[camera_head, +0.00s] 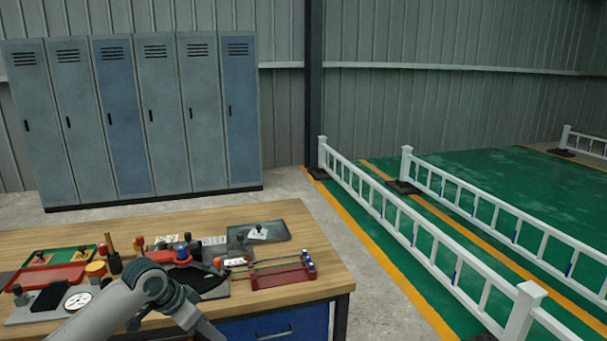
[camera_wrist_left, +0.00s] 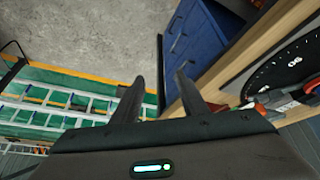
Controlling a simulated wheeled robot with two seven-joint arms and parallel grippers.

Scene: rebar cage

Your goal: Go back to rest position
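My left arm comes into the head view from the bottom left, over the front of the workbench (camera_head: 322,262); its gripper is not clearly visible there. In the left wrist view my left gripper (camera_wrist_left: 158,88) has its two dark fingers apart, with nothing between them. The fingers are beside the bench's blue drawer unit (camera_wrist_left: 202,42), over the floor. My right gripper is in neither view.
The bench holds red trays (camera_head: 50,277), a dark grey tray (camera_head: 270,236), a red rack with thin rods (camera_head: 282,274) and a round dial (camera_head: 78,301). Grey-blue lockers (camera_head: 125,120) stand behind. White railings (camera_head: 400,235) border the green floor at right.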

